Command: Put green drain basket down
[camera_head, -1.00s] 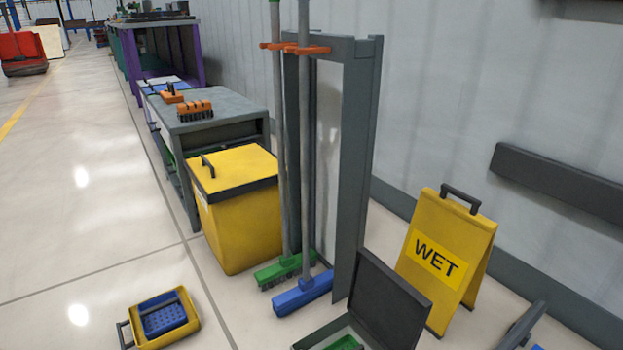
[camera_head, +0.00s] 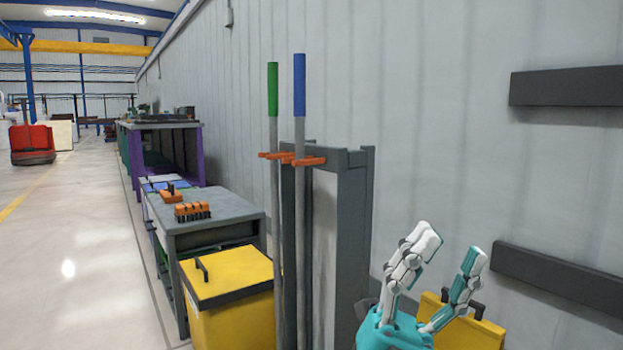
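No green drain basket shows in the head view now; the floor in front of me is below the picture. My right gripper is not in view.
A grey rack (camera_head: 345,240) holds a green-handled pole (camera_head: 273,92) and a blue-handled pole (camera_head: 299,88) upright. A yellow lidded bin (camera_head: 230,310) stands left of it, before a grey bench (camera_head: 225,218) with orange brushes. Open floor (camera_head: 90,270) lies at left.

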